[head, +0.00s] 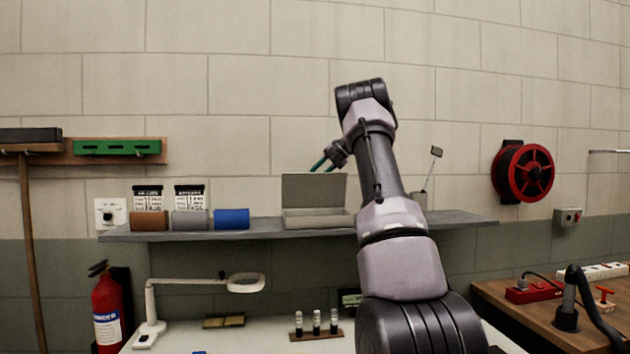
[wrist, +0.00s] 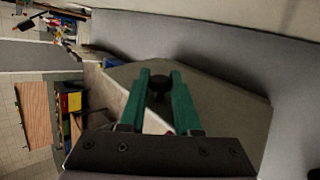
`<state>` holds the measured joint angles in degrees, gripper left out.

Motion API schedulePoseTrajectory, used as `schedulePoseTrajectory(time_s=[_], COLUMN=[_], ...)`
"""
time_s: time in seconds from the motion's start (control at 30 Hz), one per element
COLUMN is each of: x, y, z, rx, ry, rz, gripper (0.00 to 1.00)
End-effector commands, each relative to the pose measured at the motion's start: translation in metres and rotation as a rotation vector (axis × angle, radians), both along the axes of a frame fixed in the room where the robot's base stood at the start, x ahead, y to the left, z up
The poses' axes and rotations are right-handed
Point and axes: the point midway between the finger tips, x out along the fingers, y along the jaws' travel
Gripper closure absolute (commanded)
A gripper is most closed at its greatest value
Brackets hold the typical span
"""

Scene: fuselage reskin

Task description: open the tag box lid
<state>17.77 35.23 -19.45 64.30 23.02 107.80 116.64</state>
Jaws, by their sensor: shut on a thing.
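The tag box (head: 318,219) is a grey box on the wall shelf in the head view. Its lid (head: 313,189) stands raised, roughly upright, at the back of the box. My gripper (head: 320,165) is at the lid's top edge, coming from the upper right. In the wrist view, the green fingers of my gripper (wrist: 161,80) are on either side of a small dark knob (wrist: 160,88). The inside of the box is hidden in the head view.
The shelf (head: 270,234) also holds brown, grey and blue rolls (head: 231,219) left of the box. A cup with a thin tool (head: 420,198) stands to the right, beyond my arm. A magnifier lamp (head: 245,283) and a vial rack (head: 316,335) are on the bench below.

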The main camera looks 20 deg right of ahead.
Motion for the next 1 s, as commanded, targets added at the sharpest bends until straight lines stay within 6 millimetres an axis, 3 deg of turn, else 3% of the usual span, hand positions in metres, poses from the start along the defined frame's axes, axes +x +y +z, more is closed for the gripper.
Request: schedulePoseTrajectory(time_s=[0.3, 0.83, 0.87, 0.9, 0.93, 1.0], x=[0.012, 0.014, 0.014, 0.014, 0.014, 0.014], y=[-0.004, -0.004, -0.004, -0.004, -0.004, -0.004], z=[-0.002, -0.002, -0.002, -0.002, -0.002, -0.002], rx=[0.030, 0.039, 0.039, 0.039, 0.039, 0.039], ry=[0.110, 0.131, 0.131, 0.131, 0.131, 0.131], rz=[0.000, 0.001, 0.001, 0.001, 0.001, 0.001], gripper=[1.00, 1.00, 0.61, 0.46, 0.38, 0.38])
